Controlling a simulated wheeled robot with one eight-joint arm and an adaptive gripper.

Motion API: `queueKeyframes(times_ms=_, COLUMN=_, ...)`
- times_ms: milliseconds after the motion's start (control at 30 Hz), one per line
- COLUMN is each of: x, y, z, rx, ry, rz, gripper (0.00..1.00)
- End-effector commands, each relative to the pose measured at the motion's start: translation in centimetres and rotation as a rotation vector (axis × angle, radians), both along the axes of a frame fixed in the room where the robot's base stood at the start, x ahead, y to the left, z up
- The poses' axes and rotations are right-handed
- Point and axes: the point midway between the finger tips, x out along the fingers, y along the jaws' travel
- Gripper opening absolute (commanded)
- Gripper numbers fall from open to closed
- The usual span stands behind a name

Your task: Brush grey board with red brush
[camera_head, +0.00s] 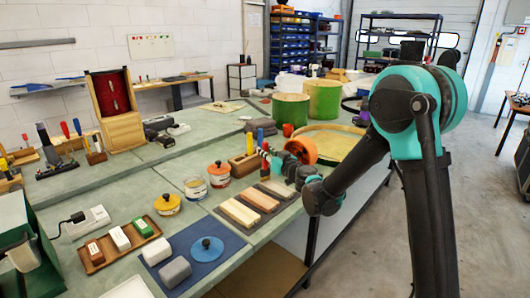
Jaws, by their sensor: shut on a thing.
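Three boards lie side by side on a dark mat: a pale one (240,213), a brown one (259,199) and a grey one (277,188), farthest back. My gripper (273,163) is small in the view, just behind and above the grey board's far end. It is shut on the red brush (264,153), of which only a little red shows. The brush's bristles are too small to make out, and I cannot tell whether they touch the grey board.
A wooden box (243,165) stands left of my gripper, with a red-lidded jar (219,174) nearby. Green drums (324,99) and a large round tray (336,136) stand behind. A blue mat (209,265) with grey blocks lies in front.

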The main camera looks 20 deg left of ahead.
Motion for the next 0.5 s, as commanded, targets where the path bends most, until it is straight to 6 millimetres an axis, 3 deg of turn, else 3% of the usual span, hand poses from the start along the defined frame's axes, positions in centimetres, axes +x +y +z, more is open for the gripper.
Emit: queueKeyframes(times_ms=500, x=-0.6, y=-1.6, z=0.0, rx=0.0, ry=0.0, rz=-0.001, gripper=0.05)
